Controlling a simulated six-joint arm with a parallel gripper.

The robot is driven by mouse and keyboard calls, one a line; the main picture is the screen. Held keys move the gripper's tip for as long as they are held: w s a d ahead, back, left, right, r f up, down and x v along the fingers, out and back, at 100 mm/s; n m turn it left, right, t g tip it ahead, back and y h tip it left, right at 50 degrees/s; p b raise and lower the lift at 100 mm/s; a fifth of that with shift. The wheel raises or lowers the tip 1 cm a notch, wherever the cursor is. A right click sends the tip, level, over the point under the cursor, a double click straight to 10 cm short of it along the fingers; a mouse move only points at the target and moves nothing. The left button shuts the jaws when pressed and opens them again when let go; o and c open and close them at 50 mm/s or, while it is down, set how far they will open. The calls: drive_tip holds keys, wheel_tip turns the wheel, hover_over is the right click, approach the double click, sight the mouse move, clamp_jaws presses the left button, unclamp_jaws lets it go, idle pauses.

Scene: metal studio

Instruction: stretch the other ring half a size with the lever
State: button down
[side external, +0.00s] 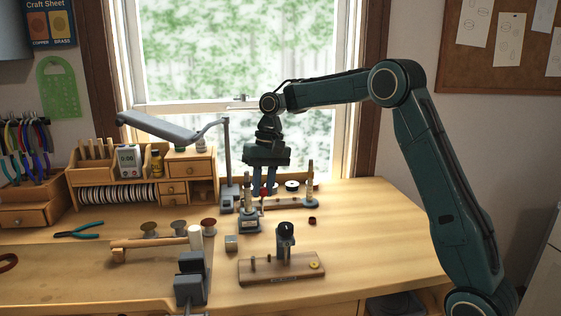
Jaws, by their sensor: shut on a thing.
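My gripper (264,192) points down over the back middle of the bench, with its fingers shut around the lever. A small red spot, likely the lever's knob, shows between the fingers; most of the lever is hidden. The ring stretcher (249,221), a dark block with a pale upright tapered mandrel, stands just below and left of the fingertips. A ring on the mandrel is too small to make out. A small dark red round piece (312,220) lies on the bench to the right; I cannot tell whether it is a ring.
A second upright mandrel (310,173) stands on a low wooden base behind to the right. A wooden board with a dark post (282,270) is in front. A lamp stand (227,160) rises close left. Spools (179,228) and a mallet (150,242) lie left. The right bench is clear.

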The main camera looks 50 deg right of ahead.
drive_tip(key=shift+d+f, duration=0.1)
drive_tip(key=shift+d, duration=0.2)
drive_tip(key=c, duration=1.2)
unclamp_jaws()
drive_tip(key=shift+c, duration=0.2)
drive_tip(key=shift+a, duration=0.1)
drive_tip(key=shift+a, duration=0.1)
drive_tip(key=shift+s+a+f, duration=0.3)
drive_tip(key=shift+s+a, duration=0.1)
drive_tip(key=shift+s+a+f+t+h, duration=0.35)
drive_tip(key=shift+s+a+f, duration=0.2)
drive_tip(key=shift+f, duration=0.25)
drive_tip(key=shift+s+a+f+t+h, duration=0.3)
drive_tip(key=shift+s+a+f, duration=0.2)
drive_tip(key=shift+f, duration=0.35)
drive_tip(key=shift+s+a+f+t+h, duration=0.3)
drive_tip(key=shift+s+a+f, duration=0.25)
drive_tip(key=shift+f, duration=0.25)
drive_tip(key=shift+s+a+f+t+h, duration=0.15)
drive_tip(key=shift+f+t+h, duration=0.15)
drive_tip(key=shift+f, duration=0.2)
drive_tip(key=shift+s+a+f+t+h, duration=0.15)
drive_tip(key=shift+f+t+h, duration=0.2)
drive_tip(key=shift+f, duration=0.2)
drive_tip(key=shift+s+a+f+t+h, duration=0.15)
drive_tip(key=shift+f+t+h, duration=0.15)
drive_tip(key=shift+f, duration=0.2)
drive_tip(key=v, duration=1.3)
drive_tip(key=shift+s+r, duration=0.2)
drive_tip(key=shift+r, duration=0.05)
